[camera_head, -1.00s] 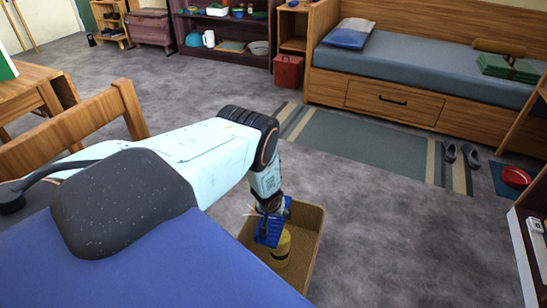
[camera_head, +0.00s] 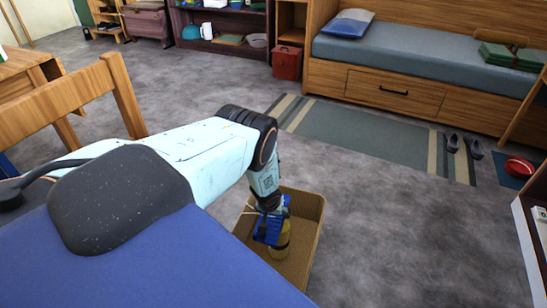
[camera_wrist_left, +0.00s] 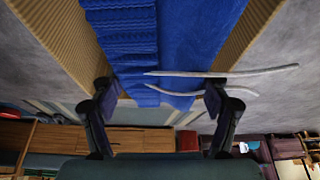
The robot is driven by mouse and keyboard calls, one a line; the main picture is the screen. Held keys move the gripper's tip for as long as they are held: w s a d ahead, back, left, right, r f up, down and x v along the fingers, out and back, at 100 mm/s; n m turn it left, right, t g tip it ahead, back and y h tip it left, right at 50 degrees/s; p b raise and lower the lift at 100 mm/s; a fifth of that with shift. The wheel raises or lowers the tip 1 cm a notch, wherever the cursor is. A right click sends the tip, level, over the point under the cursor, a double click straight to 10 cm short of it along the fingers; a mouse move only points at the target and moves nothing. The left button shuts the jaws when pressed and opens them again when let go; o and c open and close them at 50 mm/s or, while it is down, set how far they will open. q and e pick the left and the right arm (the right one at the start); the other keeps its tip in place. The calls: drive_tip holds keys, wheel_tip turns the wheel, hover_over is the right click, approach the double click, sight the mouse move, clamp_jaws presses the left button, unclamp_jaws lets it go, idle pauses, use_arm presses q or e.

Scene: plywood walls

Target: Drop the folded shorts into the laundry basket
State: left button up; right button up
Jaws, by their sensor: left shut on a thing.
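The blue folded shorts (camera_head: 268,230) hang from my left gripper (camera_head: 270,205) over the tan woven laundry basket (camera_head: 314,213). In the left wrist view the shorts (camera_wrist_left: 203,45) fill the upper middle, with pale drawstrings lying across them. There my left gripper (camera_wrist_left: 160,92) has a dark finger at each side of the shorts and is shut on them. The basket's ribbed walls (camera_wrist_left: 250,35) show on both sides of the shorts. A yellowish item (camera_head: 281,243) is inside the basket, partly hidden by the shorts. My right gripper is out of view.
A wooden chair (camera_head: 75,95) stands at the left. A striped rug (camera_head: 360,135), a pair of shoes (camera_head: 462,146) and a red bowl (camera_head: 519,167) are on the floor beyond. A bed (camera_head: 420,68) lines the back right. Grey floor right of the basket is clear.

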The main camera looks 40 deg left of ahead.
sight(264, 241)
use_arm(q)
drive_tip(key=o, duration=1.3)
drive_tip(key=shift+r, duration=0.2)
drive_tip(key=shift+v, duration=1)
drive_tip(key=s+d, duration=0.2)
drive_tip(key=s, duration=0.1)
drive_tip(key=s+d, duration=0.1)
drive_tip(key=s, duration=0.3)
drive_tip(key=s+d, duration=0.2)
drive_tip(key=s, duration=0.2)
drive_tip(key=shift+d+r, duration=0.35)
